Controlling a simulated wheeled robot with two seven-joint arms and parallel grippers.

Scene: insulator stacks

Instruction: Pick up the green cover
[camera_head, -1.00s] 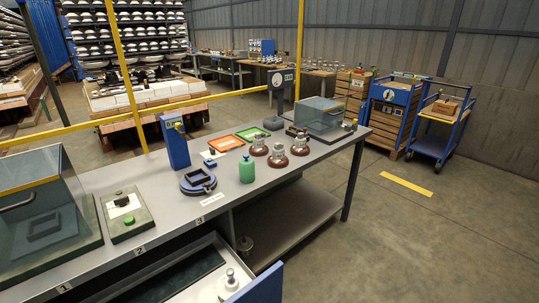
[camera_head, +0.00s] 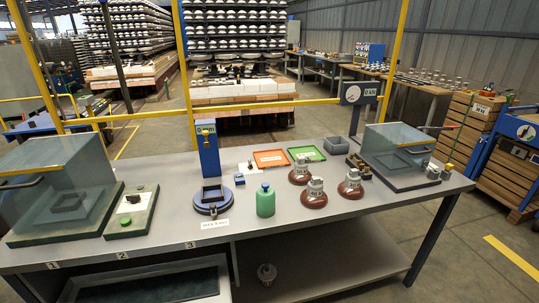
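No thing is plainly a green cover; several green things show on the grey workbench (camera_head: 350,215). A flat green tray-like piece (camera_head: 309,154) lies towards the back, right of a similar orange piece (camera_head: 271,159). A green bottle-shaped container (camera_head: 265,201) stands upright near the middle front edge. A small green button (camera_head: 125,221) sits on a flat plate (camera_head: 132,213) at the left. Neither of my grippers is in view.
Clear-sided boxes stand at the left (camera_head: 68,180) and right (camera_head: 400,145) of the bench. Several brown-based insulators (camera_head: 314,194) stand right of the bottle. A blue post device (camera_head: 208,150) rises behind a round dark fixture (camera_head: 212,201). The front right bench top is clear.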

